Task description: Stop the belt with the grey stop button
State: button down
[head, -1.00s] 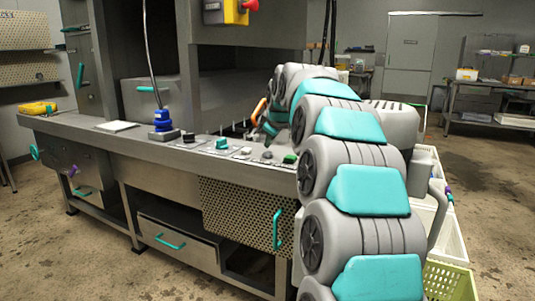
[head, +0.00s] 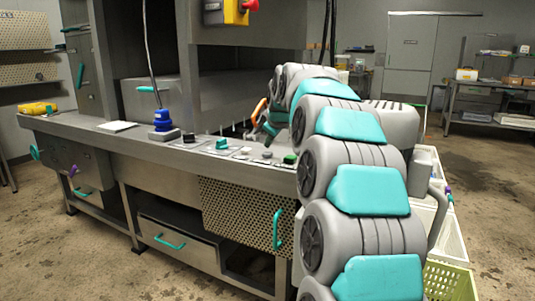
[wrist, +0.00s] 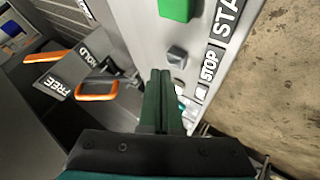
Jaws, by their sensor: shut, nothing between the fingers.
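In the head view, a small grey button (head: 267,154) shows on the counter's front strip. My gripper (wrist: 160,72) has its dark green fingers closed together and empty. In the wrist view their tips appear just below the grey button, with a small gap in the picture; I cannot tell their height above the panel. In the head view my arm partly hides the gripper.
A green button (wrist: 177,8) lies beyond the grey one, near the START label (wrist: 228,18). An orange-rimmed handle (wrist: 98,90) by the HOLD and FREE labels is left of my fingers. A teal knob (head: 222,144) and a blue-topped device (head: 163,120) stand farther left along the counter.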

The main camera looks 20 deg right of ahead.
aim_at(269, 154)
jog(key=shift+f, duration=0.15)
jog(key=shift+f, duration=0.25)
jog(key=shift+f+b, duration=0.5)
jog(key=shift+f, duration=0.05)
dwell(1.0)
jog(key=shift+r, duration=0.1)
jog(key=shift+r+p, duration=0.45)
jog(key=shift+r, duration=0.4)
jog(key=shift+r, duration=0.1)
jog(key=shift+r+p, duration=1.4)
jog(key=shift+r, duration=1.1)
jog(key=shift+f, duration=0.1)
